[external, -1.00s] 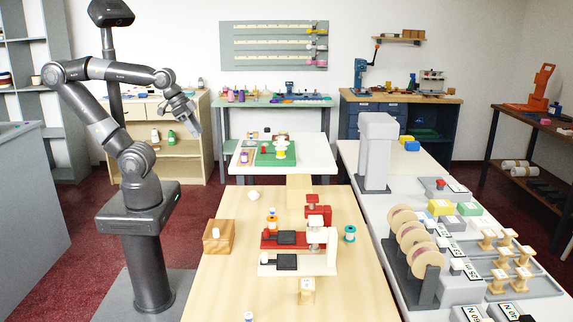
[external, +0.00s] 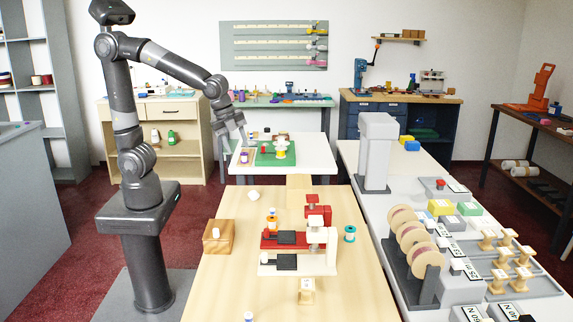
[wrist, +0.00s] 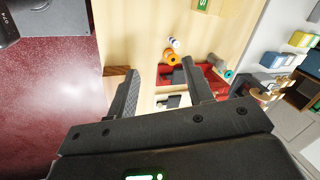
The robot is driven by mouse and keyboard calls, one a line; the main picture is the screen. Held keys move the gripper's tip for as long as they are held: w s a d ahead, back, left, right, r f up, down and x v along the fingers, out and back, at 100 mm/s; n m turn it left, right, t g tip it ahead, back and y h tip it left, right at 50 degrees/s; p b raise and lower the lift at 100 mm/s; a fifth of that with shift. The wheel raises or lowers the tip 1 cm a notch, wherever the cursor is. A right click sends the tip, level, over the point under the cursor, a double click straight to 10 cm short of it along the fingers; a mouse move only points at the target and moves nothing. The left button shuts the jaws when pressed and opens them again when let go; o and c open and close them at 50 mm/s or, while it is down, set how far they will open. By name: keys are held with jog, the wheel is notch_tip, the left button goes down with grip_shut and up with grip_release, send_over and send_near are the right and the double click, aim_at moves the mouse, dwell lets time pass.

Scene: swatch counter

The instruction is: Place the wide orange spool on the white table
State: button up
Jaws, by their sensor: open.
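The wide orange spool (external: 272,224) stands on the wooden counter (external: 225,285), left of the red-and-white clamp device. It also shows in the wrist view (wrist: 170,56), beside a small white-and-purple spool (wrist: 174,43). The white table (external: 315,158) stands behind the counter. My gripper (external: 231,138) is open and empty, raised near the white table's left edge. In the wrist view my gripper (wrist: 161,66) has its two fingers spread, with the orange spool seen between and beyond them, well apart.
The white table holds a green board (external: 265,160) with a yellow-and-white piece, and a purple-and-orange spool (external: 244,157) at its left. A wooden box (external: 219,238), the red clamp device (external: 318,212) and a teal spool (external: 350,233) stand on the counter.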

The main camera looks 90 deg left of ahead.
jog(key=w+d+f+m+g, duration=0.1)
jog(key=w+d+f+m, duration=0.4)
jog(key=w+m, duration=0.1)
jog(key=m+g, duration=0.1)
jog(key=m, duration=0.6)
send_near(272, 218)
jog(key=shift+y, duration=0.3)
jog(key=f, duration=0.5)
jog(key=shift+w+d+f, duration=0.1)
jog(key=shift+w+d, duration=0.15)
jog(key=shift+w+a+f, duration=0.1)
jog(key=shift+a+f, duration=0.05)
jog(key=shift+f, duration=0.75)
jog(key=shift+w+a+f, duration=0.1)
jog(key=shift+a+f, duration=0.1)
jog(key=shift+f, duration=0.7)
jog(key=shift+w+a+f, duration=0.1)
jog(key=shift+a+f, duration=0.05)
jog(key=shift+f, duration=0.7)
jog(key=shift+c, duration=0.2)
jog(key=c, duration=0.8)
jog(key=shift+r, duration=0.1)
